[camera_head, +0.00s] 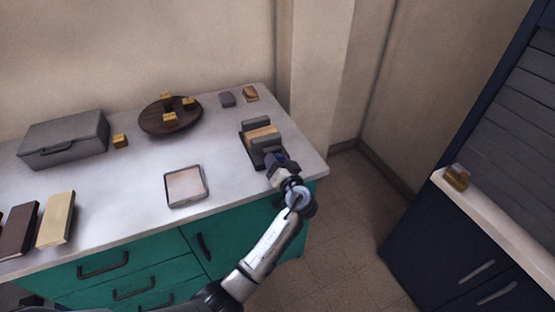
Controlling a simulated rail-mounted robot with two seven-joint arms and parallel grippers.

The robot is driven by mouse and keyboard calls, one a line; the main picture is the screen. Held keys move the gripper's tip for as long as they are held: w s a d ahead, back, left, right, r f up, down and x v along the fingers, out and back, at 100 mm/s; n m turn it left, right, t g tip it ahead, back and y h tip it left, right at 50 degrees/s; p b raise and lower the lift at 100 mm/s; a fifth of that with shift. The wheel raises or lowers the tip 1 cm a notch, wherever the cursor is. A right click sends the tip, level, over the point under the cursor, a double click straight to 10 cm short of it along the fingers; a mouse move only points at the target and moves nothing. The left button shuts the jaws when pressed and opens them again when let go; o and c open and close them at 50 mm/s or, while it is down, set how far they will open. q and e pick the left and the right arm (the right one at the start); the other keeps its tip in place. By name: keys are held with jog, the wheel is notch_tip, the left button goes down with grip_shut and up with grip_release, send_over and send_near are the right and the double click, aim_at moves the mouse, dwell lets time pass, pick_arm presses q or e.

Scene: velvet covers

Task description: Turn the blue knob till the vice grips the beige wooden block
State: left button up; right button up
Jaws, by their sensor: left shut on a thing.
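The vice (250,153) stands on the right end of the white counter, with a dark base and two grey jaws. The beige wooden block (261,133) lies between its jaws; whether both jaws touch it is too small to tell. My left gripper (274,160) is at the near end of the vice, shut on the blue knob, which it mostly hides. My right gripper is not in view.
A grey metal case (65,139), a round dark wooden tray (150,124) with small brass pieces, and a shallow square tray (186,186) are on the counter (120,190). Books (56,219) lie at the left. A dark cabinet (440,230) stands across the floor gap.

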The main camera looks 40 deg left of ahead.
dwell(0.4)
pick_arm(q)
jog(key=o, duration=0.9)
jog(key=p+v, duration=0.2)
jog(key=v, duration=1.2)
jog(key=shift+r, duration=0.1)
jog(key=shift+a, duration=0.1)
